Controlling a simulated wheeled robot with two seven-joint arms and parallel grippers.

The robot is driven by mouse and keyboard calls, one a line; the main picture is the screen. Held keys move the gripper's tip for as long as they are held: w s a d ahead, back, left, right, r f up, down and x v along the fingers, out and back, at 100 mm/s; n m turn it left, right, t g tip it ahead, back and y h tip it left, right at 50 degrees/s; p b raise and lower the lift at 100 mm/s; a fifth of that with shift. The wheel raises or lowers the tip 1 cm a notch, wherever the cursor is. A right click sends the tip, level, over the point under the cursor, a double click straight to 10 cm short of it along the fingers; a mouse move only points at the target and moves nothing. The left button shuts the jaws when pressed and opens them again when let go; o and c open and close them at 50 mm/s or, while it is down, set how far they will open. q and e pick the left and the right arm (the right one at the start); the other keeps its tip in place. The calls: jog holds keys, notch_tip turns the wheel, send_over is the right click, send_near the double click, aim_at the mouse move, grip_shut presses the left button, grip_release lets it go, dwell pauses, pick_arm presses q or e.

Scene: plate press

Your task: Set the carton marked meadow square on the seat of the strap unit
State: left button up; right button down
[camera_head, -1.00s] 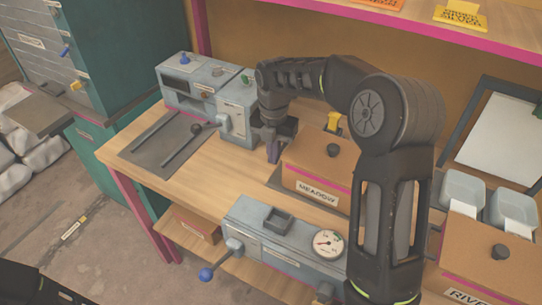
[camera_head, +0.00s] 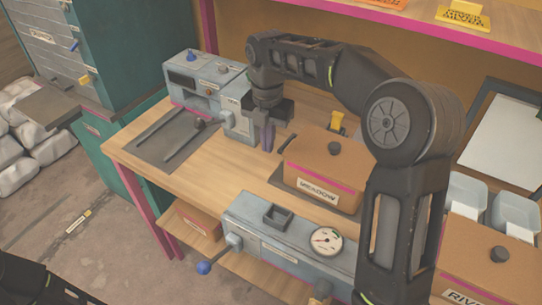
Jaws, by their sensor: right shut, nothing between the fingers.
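The meadow carton (camera_head: 318,169) is an orange-brown box with a dark knob on top, a pink stripe and a label reading MEADOW. It rests upright on a dark plate (camera_head: 279,181) on the bench, looking roughly square to it. A dark handle shows at its left end. My right gripper (camera_head: 267,146) is shut and empty, pointing down just left of the carton and apart from it. I cannot read which machine is the strap unit. A grey unit (camera_head: 238,120) stands behind left with a dark railed plate (camera_head: 160,144). My left gripper is out of view.
A grey unit with a gauge (camera_head: 326,240) and a blue-knobbed lever (camera_head: 204,267) stands in front of the carton. Another carton (camera_head: 477,262) and clear bins (camera_head: 513,212) are at right. Bare bench (camera_head: 215,172) lies left of the carton. My right arm hides part of the bench.

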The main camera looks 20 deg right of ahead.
jog(key=shift+s+r, duration=0.15)
jog(key=shift+r, duration=1.5)
jog(key=shift+d, duration=0.1)
